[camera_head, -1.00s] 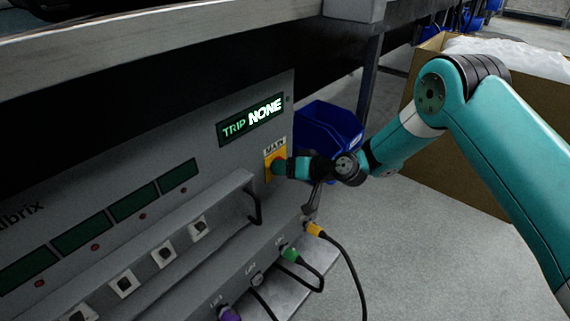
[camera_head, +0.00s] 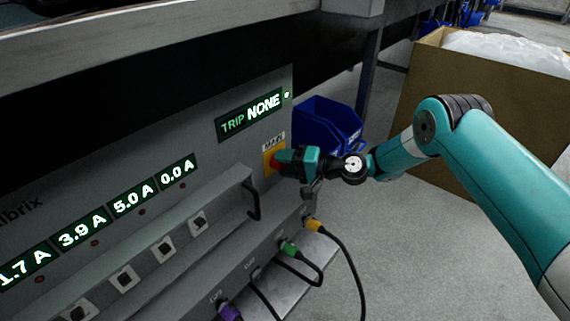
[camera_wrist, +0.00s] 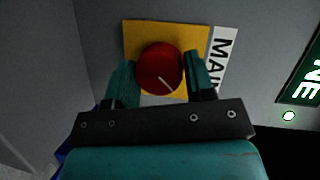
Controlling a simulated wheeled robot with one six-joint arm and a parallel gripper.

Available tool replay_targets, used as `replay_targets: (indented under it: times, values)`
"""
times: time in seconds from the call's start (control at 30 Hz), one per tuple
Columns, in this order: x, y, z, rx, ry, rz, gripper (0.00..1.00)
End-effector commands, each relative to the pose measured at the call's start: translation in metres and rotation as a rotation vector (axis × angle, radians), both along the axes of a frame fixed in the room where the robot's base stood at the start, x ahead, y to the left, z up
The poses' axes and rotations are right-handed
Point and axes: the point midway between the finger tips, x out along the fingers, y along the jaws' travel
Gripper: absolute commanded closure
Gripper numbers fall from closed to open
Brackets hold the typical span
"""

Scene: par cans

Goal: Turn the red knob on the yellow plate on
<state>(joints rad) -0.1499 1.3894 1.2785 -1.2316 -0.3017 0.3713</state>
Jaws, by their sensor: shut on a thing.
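The red knob (camera_wrist: 158,66) sits on the yellow plate (camera_wrist: 136,30), beside the MAIN label (camera_wrist: 222,58). A white pointer line shows on the knob, slanting toward the lower right in the wrist view. My gripper (camera_wrist: 160,75) is shut on the knob, with one finger on each side of it. In the head view my gripper (camera_head: 283,160) reaches the panel from the right, and the knob (camera_head: 276,161) and yellow plate (camera_head: 269,151) are partly hidden behind it. The trip display (camera_head: 251,117) reads NONE, with a lit green lamp (camera_head: 287,96) at its right.
Several current displays (camera_head: 132,201) are lit with amp readings. A handle rail (camera_head: 190,205) juts out below them. Cables with yellow (camera_head: 313,226), green (camera_head: 289,248) and purple (camera_head: 229,312) plugs hang lower down. A blue bin (camera_head: 330,125) and a cardboard box (camera_head: 460,110) stand behind my arm.

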Motion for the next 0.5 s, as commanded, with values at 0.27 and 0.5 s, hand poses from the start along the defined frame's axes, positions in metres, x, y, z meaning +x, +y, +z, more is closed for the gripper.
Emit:
replay_targets:
  times: [0.27,0.5]
  values:
    - [0.0016,-0.0014,-0.0013,0.026,0.037,-0.006,0.74]
    - [0.0015,-0.0012,-0.0012,0.028,0.04,-0.006,0.74]
